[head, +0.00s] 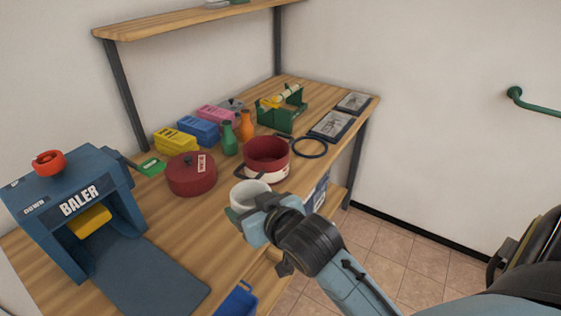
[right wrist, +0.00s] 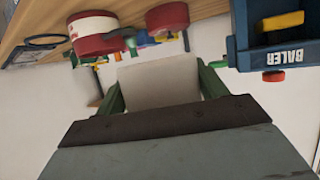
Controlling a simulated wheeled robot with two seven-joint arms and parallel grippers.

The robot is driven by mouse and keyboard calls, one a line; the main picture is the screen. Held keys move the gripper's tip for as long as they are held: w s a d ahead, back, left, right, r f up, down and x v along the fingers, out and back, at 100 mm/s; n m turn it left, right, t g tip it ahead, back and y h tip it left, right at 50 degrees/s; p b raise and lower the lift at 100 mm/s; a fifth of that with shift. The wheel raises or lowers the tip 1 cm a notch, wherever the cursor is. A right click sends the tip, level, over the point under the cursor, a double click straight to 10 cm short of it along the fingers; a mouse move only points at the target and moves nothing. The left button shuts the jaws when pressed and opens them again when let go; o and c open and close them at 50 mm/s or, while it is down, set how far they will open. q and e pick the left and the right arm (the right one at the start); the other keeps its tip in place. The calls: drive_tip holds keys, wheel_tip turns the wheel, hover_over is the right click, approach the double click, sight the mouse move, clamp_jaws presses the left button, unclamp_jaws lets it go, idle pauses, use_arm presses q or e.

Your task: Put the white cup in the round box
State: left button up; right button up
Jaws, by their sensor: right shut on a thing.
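The white cup (head: 250,193) is in my right gripper (head: 247,208), above the front of the wooden table. The right wrist view shows the cup (right wrist: 160,78) between the two green fingers of the right gripper (right wrist: 161,92). The open round box (head: 267,156), dark red above and white below with dark side handles, stands on the table just behind the cup; it also shows in the right wrist view (right wrist: 94,32). A dark red round piece with a knob and a label (head: 191,176) sits left of the box. My left gripper is out of view.
The blue baler (head: 75,200) stands at the left. Yellow, blue and pink packs (head: 198,128), green and orange bottles (head: 237,132) and a green caddy (head: 281,112) stand behind the box. A dark ring (head: 310,148) lies to its right. A shelf (head: 190,22) hangs above.

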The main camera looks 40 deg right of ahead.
drive_tip(key=s+d+f+b, duration=0.4)
drive_tip(key=d+f+b, duration=0.2)
drive_tip(key=d+f, duration=0.8)
drive_tip(key=w, duration=0.8)
drive_tip(key=w+b, duration=0.1)
drive_tip(key=w, duration=0.4)
drive_tip(key=shift+a+f, duration=0.3)
drive_tip(key=shift+f, duration=0.1)
drive_tip(key=shift+w, duration=0.55)
drive_tip(key=w, duration=0.3)
drive_tip(key=shift+w+b, duration=0.15)
drive_tip(key=shift+b, duration=0.25)
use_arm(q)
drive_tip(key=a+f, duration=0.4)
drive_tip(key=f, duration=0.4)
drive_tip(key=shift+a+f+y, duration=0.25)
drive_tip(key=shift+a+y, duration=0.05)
use_arm(e)
drive_tip(key=shift+f, duration=0.1)
drive_tip(key=shift+f, duration=0.15)
drive_tip(key=o, duration=0.9)
